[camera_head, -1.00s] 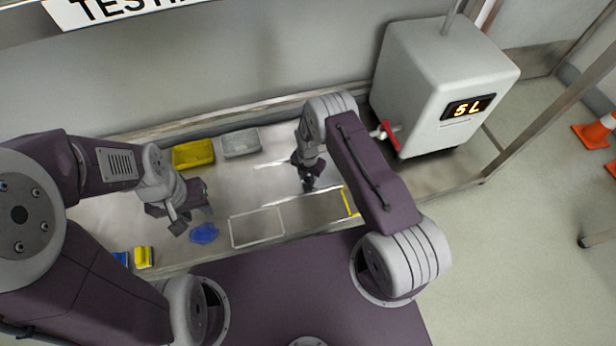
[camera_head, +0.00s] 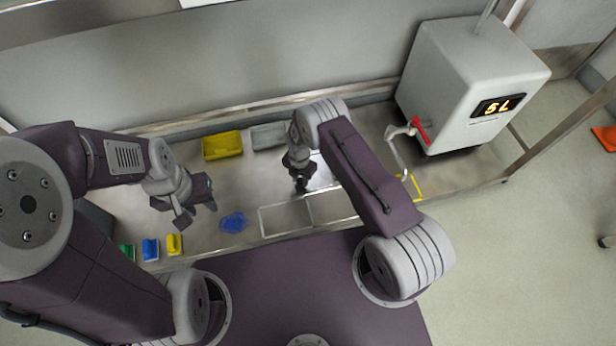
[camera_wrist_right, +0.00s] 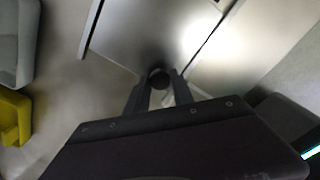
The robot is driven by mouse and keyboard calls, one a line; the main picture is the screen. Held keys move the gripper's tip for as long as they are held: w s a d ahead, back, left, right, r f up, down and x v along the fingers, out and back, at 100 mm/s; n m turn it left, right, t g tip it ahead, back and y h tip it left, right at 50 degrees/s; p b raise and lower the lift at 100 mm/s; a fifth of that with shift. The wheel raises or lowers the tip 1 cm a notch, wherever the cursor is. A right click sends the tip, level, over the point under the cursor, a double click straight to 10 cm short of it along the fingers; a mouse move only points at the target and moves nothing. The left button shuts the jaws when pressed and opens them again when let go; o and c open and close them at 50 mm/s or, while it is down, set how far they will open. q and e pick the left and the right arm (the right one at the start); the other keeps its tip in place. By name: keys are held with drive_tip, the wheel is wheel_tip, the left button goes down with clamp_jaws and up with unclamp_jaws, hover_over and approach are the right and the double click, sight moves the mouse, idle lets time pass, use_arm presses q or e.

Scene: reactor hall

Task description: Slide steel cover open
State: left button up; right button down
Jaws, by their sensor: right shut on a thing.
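The steel cover (camera_head: 322,178) is a flat shiny panel on the bench, partly hidden by my right arm. In the right wrist view, the cover (camera_wrist_right: 145,38) fills the top middle, with a dark gap along each side. A round dark knob (camera_wrist_right: 158,77) stands near its lower edge. My right gripper (camera_wrist_right: 160,88) has its fingers on both sides of the knob and is shut on it. In the head view, my right gripper (camera_head: 301,186) is low over the bench. My left gripper (camera_head: 197,213) hangs open and empty above the bench, left of a blue cloth-like item (camera_head: 233,222).
Yellow (camera_head: 222,146) and grey (camera_head: 268,136) trays stand along the back. Small yellow (camera_head: 174,244), blue (camera_head: 150,250) and green blocks stand front left. A grey "5L" tank (camera_head: 460,80) with a red tap handle (camera_head: 422,130) stands right.

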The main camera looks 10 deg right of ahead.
drive_tip(key=shift+a, duration=0.1)
drive_tip(key=c, duration=1.1)
unclamp_jaws()
wheel_tip(320, 180, up, 9)
drive_tip(key=p, duration=0.6)
drive_tip(key=shift+s, duration=0.1)
